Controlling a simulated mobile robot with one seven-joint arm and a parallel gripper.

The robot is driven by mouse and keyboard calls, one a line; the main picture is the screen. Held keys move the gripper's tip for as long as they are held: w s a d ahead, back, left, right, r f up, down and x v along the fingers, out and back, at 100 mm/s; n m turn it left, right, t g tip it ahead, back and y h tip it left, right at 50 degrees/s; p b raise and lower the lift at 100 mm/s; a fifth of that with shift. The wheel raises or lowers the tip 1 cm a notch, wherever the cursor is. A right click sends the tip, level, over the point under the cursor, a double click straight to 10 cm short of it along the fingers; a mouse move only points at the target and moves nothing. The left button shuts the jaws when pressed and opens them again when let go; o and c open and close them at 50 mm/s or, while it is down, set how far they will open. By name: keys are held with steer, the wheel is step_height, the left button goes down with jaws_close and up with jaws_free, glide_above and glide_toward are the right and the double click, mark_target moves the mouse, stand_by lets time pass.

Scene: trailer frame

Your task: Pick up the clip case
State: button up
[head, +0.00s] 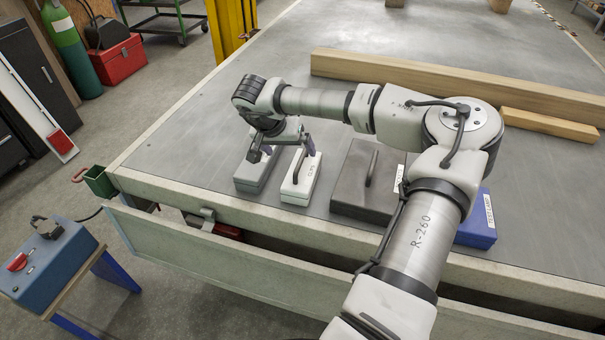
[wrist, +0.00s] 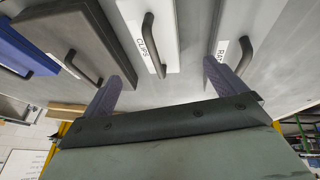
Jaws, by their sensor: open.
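The clip case is a slim white case with a dark handle on top, lying on the grey trailer deck in the head view (head: 291,190). Its "CLIPS" label shows in the wrist view (wrist: 137,25). My gripper (head: 282,152) is open and empty above the white case and the grey case to its left. In the wrist view my gripper (wrist: 165,72) has its two fingers spread, with the clip case's handle (wrist: 149,40) appearing between them. One finger appears close to the grey case's handle. I cannot tell the exact height.
The grey case (head: 248,184) stands close left of the clip case. A larger dark case (head: 352,190) and a blue case (head: 478,236) stand to the right. Wooden beams (head: 430,75) lie behind my arm. The deck's front edge is near the cases.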

mark_target(300, 166)
steer(key=x, duration=0.3)
steer(key=shift+w+d+f, duration=0.1)
steer(key=shift+d+f, duration=0.05)
steer(key=shift+f, duration=0.2)
steer(key=shift+s+p+x, duration=0.1)
steer(key=shift+p+x, duration=0.45)
steer(key=shift+x, duration=0.85)
steer(key=shift+s+p+x, duration=0.15)
steer(key=shift+p+x, duration=0.4)
steer(key=shift+x, duration=0.85)
steer(key=shift+d, duration=0.15)
steer(key=c, duration=1.2)
